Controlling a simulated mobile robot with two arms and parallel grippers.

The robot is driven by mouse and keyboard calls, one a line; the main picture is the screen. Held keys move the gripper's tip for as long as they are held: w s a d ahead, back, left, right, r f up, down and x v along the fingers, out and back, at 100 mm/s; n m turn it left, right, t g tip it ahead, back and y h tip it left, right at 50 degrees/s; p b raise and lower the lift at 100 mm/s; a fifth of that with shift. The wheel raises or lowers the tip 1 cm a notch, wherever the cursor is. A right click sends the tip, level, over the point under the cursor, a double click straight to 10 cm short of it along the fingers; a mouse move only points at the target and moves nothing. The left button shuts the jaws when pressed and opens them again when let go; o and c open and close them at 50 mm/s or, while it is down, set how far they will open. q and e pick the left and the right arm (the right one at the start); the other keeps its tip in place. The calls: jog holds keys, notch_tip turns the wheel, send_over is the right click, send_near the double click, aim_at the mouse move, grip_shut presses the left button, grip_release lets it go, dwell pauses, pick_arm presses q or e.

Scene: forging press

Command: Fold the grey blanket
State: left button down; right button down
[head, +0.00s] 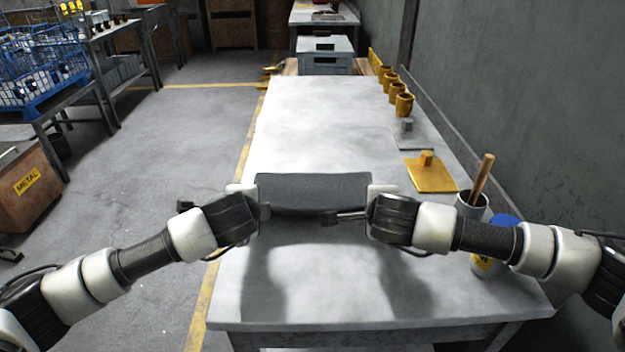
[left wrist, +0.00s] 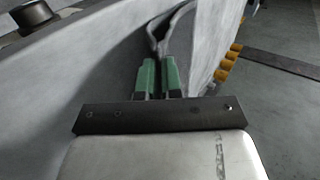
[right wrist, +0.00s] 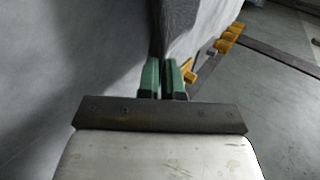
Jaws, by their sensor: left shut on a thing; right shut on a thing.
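The grey blanket (head: 314,192) hangs between my two grippers above the light grey table (head: 300,130), casting a shadow on the tabletop. My left gripper (head: 262,203) is shut on its left end, and my right gripper (head: 368,205) is shut on its right end. In the left wrist view the blanket (left wrist: 180,40) is pinched between the green fingertips (left wrist: 158,78). In the right wrist view the blanket (right wrist: 175,25) runs from between the green fingertips (right wrist: 163,76). Whether its lower edge touches the table cannot be told.
Yellow cups (head: 404,105), a yellow plate with a knob (head: 430,175), a grey plate (head: 409,135) and a pot with a wooden handle (head: 472,205) line the right edge. A blue-lidded container (head: 485,262) is partly behind my right arm. The table's middle and far part are clear.

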pick_arm(q)
jog(key=shift+s+f, duration=0.1)
jog(key=shift+f, duration=0.2)
pick_arm(e)
jog(key=shift+s+f, duration=0.1)
jog(key=shift+f, duration=0.15)
pick_arm(q)
jog(key=c, duration=1)
grip_release()
pick_arm(e)
jog(key=c, duration=1)
grip_release()
pick_arm(q)
jog(key=s+r, duration=0.6)
jog(key=r, duration=0.3)
pick_arm(e)
jog(key=s+r, duration=0.6)
jog(key=r, duration=0.3)
pick_arm(q)
jog(key=shift+r, duration=0.1)
